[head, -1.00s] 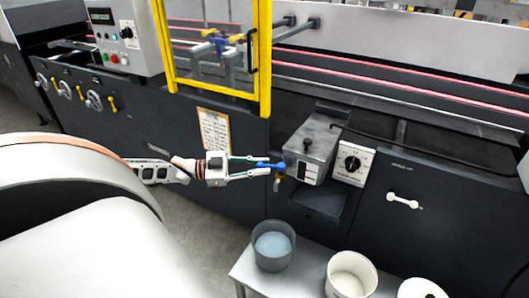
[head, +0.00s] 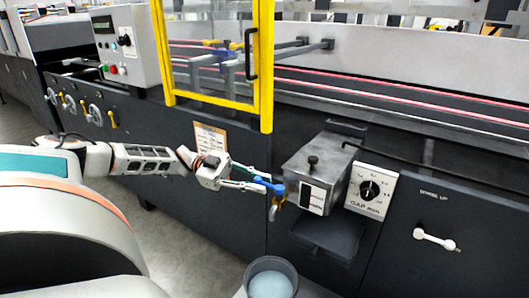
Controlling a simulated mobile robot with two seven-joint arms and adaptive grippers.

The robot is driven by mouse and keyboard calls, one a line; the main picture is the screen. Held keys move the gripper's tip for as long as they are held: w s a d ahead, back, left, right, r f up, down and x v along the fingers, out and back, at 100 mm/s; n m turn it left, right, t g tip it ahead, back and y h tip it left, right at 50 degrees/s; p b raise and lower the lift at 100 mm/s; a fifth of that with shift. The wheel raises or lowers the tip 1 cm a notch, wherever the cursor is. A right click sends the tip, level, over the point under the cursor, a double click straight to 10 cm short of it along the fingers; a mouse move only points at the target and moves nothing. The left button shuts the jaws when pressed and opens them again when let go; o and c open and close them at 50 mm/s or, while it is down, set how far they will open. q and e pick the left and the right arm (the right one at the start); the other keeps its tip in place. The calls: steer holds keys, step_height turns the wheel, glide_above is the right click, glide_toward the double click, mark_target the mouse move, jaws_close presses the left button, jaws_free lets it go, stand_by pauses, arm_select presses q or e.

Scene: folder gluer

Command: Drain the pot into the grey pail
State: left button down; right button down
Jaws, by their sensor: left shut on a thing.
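The pot (head: 318,165) is a grey metal box with a black knob on its lid, mounted on the dark machine front. A brass tap (head: 275,208) with a blue lever (head: 268,185) sticks out at its lower left. My left gripper (head: 262,185) is shut on the blue lever. The grey pail (head: 251,276) is at the bottom edge, roughly below the tap and partly cut off. Its inside shows a pale blue surface. I see no stream between tap and pail. My right gripper is out of view.
A white dial panel (head: 370,190) is right of the pot, and a white handle (head: 436,239) is further right. A dark ledge (head: 327,238) juts out under the pot. A yellow guard frame (head: 266,70) rises above left. Grey floor lies left of the pail.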

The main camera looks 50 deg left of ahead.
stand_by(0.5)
arm_select(q)
steer(key=c, duration=1.9)
jaws_free()
steer(key=shift+w, duration=0.1)
steer(key=v, duration=1.2)
